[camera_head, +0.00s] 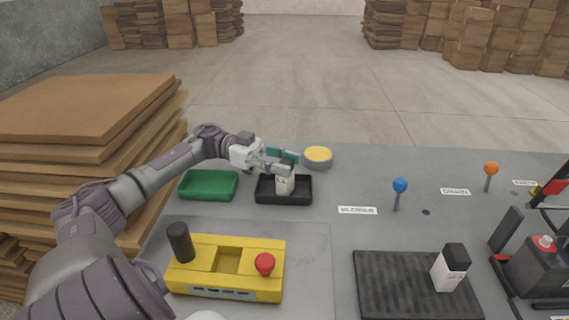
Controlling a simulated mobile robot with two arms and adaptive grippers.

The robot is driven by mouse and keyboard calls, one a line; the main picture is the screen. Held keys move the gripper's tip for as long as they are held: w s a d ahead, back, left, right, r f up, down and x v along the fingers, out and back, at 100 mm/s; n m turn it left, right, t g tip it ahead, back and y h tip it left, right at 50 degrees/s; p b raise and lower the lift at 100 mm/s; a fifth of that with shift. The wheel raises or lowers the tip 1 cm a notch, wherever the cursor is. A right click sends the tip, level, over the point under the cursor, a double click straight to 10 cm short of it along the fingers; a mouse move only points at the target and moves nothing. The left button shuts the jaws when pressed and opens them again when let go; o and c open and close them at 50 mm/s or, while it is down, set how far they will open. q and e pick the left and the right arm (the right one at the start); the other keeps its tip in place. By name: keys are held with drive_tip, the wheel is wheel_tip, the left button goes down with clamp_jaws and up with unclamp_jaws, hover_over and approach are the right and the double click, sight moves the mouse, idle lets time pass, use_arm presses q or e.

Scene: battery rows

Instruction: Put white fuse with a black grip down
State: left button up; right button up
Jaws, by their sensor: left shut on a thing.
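My left gripper (283,164) reaches over a black tray (297,198) in the middle of the table. It is shut on a white fuse (284,186), which is upright over or in the tray. The fuse's black grip is mostly hidden by the fingers. I cannot tell whether the fuse touches the tray floor. A second white fuse with a black grip (450,270) stands on a dark ribbed mat (395,290) at the front right. My right gripper is not in view.
A green tray (209,184) lies left of the black one, and a yellow round button (317,156) behind it. A yellow box (213,281) with a red knob sits in front. Blue (400,186) and orange (491,169) ball-topped levers stand right. Stacked boards (80,110) rise left.

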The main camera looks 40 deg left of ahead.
use_arm(q)
drive_tip(key=shift+f, duration=0.25)
drive_tip(key=shift+s+d+f, duration=0.1)
drive_tip(key=shift+f, duration=0.05)
drive_tip(key=o, duration=1.1)
drive_tip(key=shift+d+f, duration=0.1)
drive_tip(key=shift+f, duration=0.2)
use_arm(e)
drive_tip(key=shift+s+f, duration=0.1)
use_arm(q)
drive_tip(key=shift+o, duration=0.2)
drive_tip(key=shift+r, duration=0.45)
drive_tip(key=v, duration=0.5)
drive_tip(key=shift+r, duration=0.15)
drive_tip(key=v, duration=0.6)
drive_tip(key=shift+a+r+b, duration=0.1)
drive_tip(key=shift+a+b, duration=0.15)
drive_tip(key=shift+b, duration=0.15)
drive_tip(key=shift+a+r, duration=0.1)
drive_tip(key=shift+a, duration=0.35)
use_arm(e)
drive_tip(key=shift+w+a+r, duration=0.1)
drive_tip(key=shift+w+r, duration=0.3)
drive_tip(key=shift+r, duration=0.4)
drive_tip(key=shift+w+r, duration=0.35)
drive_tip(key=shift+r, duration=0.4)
